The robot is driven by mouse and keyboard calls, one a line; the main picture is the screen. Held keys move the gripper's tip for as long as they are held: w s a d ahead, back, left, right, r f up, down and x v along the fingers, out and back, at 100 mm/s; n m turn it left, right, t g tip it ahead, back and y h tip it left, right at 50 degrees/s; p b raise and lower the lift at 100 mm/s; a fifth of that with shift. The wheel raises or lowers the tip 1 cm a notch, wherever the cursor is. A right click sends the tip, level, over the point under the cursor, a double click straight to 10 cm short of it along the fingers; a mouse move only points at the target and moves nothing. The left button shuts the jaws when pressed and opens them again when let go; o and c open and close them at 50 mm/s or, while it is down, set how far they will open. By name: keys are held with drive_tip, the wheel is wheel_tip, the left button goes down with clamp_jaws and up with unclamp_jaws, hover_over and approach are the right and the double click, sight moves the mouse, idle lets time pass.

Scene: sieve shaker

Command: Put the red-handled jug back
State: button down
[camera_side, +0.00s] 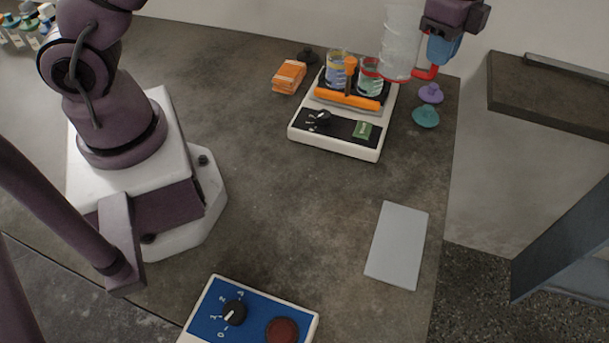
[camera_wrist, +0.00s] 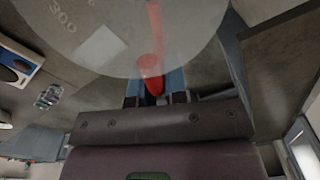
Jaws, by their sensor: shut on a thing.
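The jug (camera_side: 403,40) is clear and translucent with a red handle (camera_side: 425,73). In the side view it looks roughly upright at the top, in front of the back right of the shaker's area; its upper part is cut off. My gripper (camera_side: 437,62) is shut on the red handle at the jug's right side. In the wrist view the clear jug wall (camera_wrist: 90,35) fills the top, with upside-down number markings, and the handle (camera_wrist: 151,70) lies between the blue fingers (camera_wrist: 154,88). The jug's contents cannot be made out.
A grey plate (camera_side: 397,243) and a blue control box (camera_side: 207,314) lie nearer. The middle of the table is clear.

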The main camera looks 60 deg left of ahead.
drive_tip(key=s+d+f+m, duration=0.1)
drive_tip(key=s+d+m, duration=0.3)
drive_tip(key=s+d, duration=0.95)
drive_tip(key=s+a+f, duration=0.1)
drive_tip(key=s+f, duration=0.2)
drive_tip(key=s, duration=0.4)
drive_tip(key=s+f, duration=0.4)
drive_tip(key=s, duration=0.3)
drive_tip(key=shift+w+a+f, duration=0.1)
drive_tip(key=shift+w+f, duration=0.05)
drive_tip(key=shift+f, duration=1.6)
drive_tip(key=shift+w+a+f, duration=0.1)
drive_tip(key=shift+f, duration=1.65)
drive_tip(key=shift+f, duration=0.1)
drive_tip(key=c, duration=1.1)
unclamp_jaws()
drive_tip(key=shift+c, duration=0.2)
